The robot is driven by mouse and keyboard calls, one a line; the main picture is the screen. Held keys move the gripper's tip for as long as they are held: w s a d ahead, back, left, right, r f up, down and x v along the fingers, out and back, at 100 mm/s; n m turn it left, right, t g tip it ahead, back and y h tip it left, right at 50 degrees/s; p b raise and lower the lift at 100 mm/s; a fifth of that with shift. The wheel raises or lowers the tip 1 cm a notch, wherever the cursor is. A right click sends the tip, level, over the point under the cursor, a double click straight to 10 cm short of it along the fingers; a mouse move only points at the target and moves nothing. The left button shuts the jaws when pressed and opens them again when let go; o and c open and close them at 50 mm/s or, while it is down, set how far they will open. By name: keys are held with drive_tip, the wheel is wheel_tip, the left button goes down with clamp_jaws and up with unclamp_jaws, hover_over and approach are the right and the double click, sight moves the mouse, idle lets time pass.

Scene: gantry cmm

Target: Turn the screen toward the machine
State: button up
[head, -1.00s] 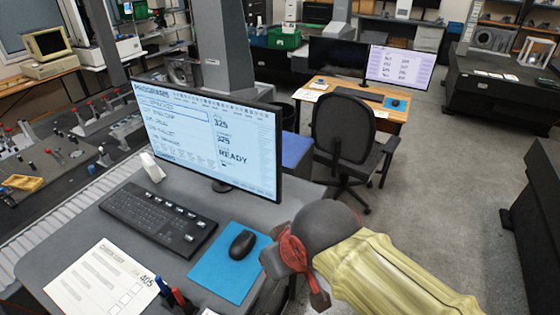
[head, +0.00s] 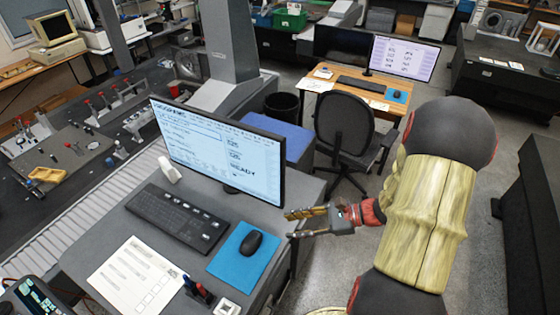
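The screen (head: 222,148) is a wide black-framed monitor on a stand at the back of the grey desk (head: 111,229). It shows a light blue page with "READY" and faces toward the keyboard side. The machine (head: 75,150) is the dark granite table with fixtures and a grey gantry column (head: 231,50), behind and left of the screen. My gripper (head: 287,224) is at the right of the screen, near its lower right corner and above the desk's right edge. Its two fingers are apart, with nothing seen between them. Whether they touch the screen cannot be told.
A keyboard (head: 175,217), a mouse (head: 251,243) on a blue mat, a checklist sheet (head: 135,277) and pens lie on the desk. Grey floor is free at right.

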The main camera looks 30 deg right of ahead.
sight(284, 175)
drive_tip(key=w+d+r+m+t+h, duration=0.2)
drive_tip(key=w+d+r+m+t, duration=0.4)
drive_tip(key=w+d+r+t, duration=0.15)
drive_tip(key=shift+d+f+p+x, duration=0.15)
drive_tip(key=shift+p+x, duration=0.1)
drive_tip(key=shift+x, duration=1.85)
drive_tip(key=shift+d+f+p+x, duration=0.1)
drive_tip(key=shift+d+p+x, duration=0.1)
drive_tip(key=shift+x, duration=1.85)
drive_tip(key=shift+w, duration=0.15)
drive_tip(key=shift+c, duration=0.2)
drive_tip(key=c, duration=0.7)
drive_tip(key=shift+a, duration=0.1)
clamp_jaws()
